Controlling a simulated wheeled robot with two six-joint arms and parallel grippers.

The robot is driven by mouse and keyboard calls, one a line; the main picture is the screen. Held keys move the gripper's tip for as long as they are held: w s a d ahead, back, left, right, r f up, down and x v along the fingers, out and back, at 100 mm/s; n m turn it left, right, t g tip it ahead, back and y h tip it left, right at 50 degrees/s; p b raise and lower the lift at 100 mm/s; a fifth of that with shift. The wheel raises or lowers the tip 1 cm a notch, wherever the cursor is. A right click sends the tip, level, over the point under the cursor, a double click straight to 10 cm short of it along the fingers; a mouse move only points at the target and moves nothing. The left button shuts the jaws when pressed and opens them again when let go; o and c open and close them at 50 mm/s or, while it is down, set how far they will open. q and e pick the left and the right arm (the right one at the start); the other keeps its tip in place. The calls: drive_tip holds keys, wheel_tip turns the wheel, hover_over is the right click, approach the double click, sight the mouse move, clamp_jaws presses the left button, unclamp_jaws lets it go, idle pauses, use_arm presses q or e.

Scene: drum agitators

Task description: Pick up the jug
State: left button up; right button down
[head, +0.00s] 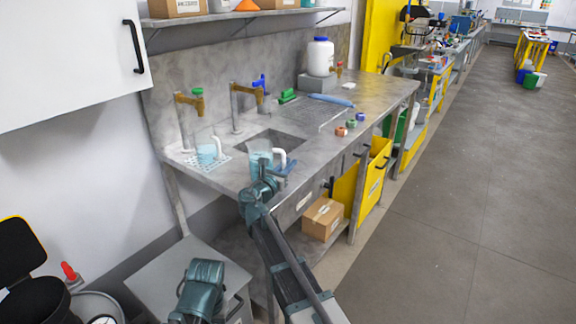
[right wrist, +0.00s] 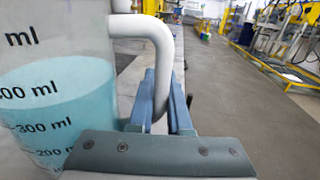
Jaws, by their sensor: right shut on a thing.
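A clear jug (head: 260,157) with blue liquid and a white handle is at the front edge of the steel bench, left of the sink. In the right wrist view the jug (right wrist: 50,110) shows ml marks, with liquid above the 300 mark. My right gripper (head: 284,170) is shut on its white handle (right wrist: 150,32); the fingers (right wrist: 162,105) close around the handle's lower part. The jug looks upright; I cannot tell whether its base touches the bench. A second similar jug (head: 206,153) stands on a white perforated mat (head: 186,160).
The bench (head: 366,92) has a sink (head: 268,141), brass taps (head: 190,101), a white keg (head: 320,60) on a grey block and small coloured items near its front edge. A cardboard box (head: 322,218) sits below. The floor (head: 460,180) at right is clear.

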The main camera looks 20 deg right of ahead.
drive_tip(key=shift+r+p, duration=0.35)
drive_tip(key=shift+r, duration=0.35)
drive_tip(key=shift+s, duration=0.25)
drive_tip(key=s+a+r+p, duration=0.1)
drive_tip(key=s+a, duration=0.2)
drive_tip(key=s, duration=1.2)
drive_tip(key=shift+r, duration=0.15)
drive_tip(key=shift+s+a, duration=0.15)
drive_tip(key=shift+a, duration=0.05)
